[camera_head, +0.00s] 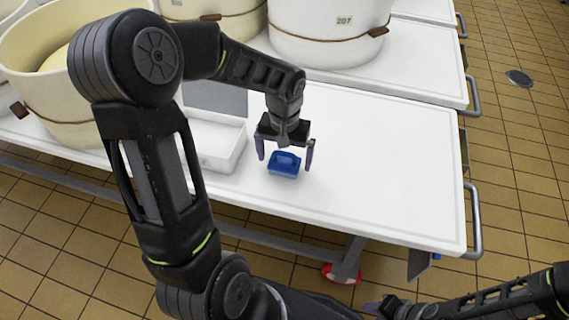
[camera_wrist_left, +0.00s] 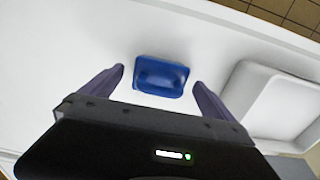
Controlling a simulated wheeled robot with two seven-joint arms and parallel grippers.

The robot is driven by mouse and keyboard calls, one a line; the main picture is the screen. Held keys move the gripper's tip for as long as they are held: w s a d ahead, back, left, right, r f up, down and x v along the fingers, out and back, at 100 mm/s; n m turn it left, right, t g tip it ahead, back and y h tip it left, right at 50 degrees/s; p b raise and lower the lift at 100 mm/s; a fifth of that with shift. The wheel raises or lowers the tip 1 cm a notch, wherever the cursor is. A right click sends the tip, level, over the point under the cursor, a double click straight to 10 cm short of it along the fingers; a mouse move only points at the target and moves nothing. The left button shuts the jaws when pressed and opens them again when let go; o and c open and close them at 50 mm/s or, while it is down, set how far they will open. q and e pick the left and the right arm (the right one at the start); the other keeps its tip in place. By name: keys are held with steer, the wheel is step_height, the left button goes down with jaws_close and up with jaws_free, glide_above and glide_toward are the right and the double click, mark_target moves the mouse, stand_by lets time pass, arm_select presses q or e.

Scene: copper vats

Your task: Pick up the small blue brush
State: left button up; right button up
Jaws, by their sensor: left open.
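The small blue brush (camera_head: 284,163) lies on the white table near its front edge. My left gripper (camera_head: 285,160) is open, its two fingers above and to either side of the brush, with nothing between them touching that I can make out. In the left wrist view the brush (camera_wrist_left: 161,76) sits just beyond and between the two fingertips (camera_wrist_left: 159,78), with white table showing on both sides. My right gripper (camera_head: 385,306) is low at the bottom right, away from the table; its jaws are too small and dark to read.
A white tray (camera_head: 238,150) stands just left of the brush and also shows in the left wrist view (camera_wrist_left: 232,92). Large round vats (camera_head: 330,50) stand behind. The white table (camera_head: 400,150) is clear to the right of the brush. A metal handle (camera_head: 477,225) sticks out at its right end.

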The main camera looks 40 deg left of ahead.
mark_target(284, 152)
arm_select(q)
steer(key=shift+c, duration=0.2)
steer(key=c, duration=1.5)
steer(key=shift+r, duration=0.1)
step_height(284, 152, up, 10)
steer(key=shift+f+p, duration=0.1)
steer(key=shift+p, duration=1.1)
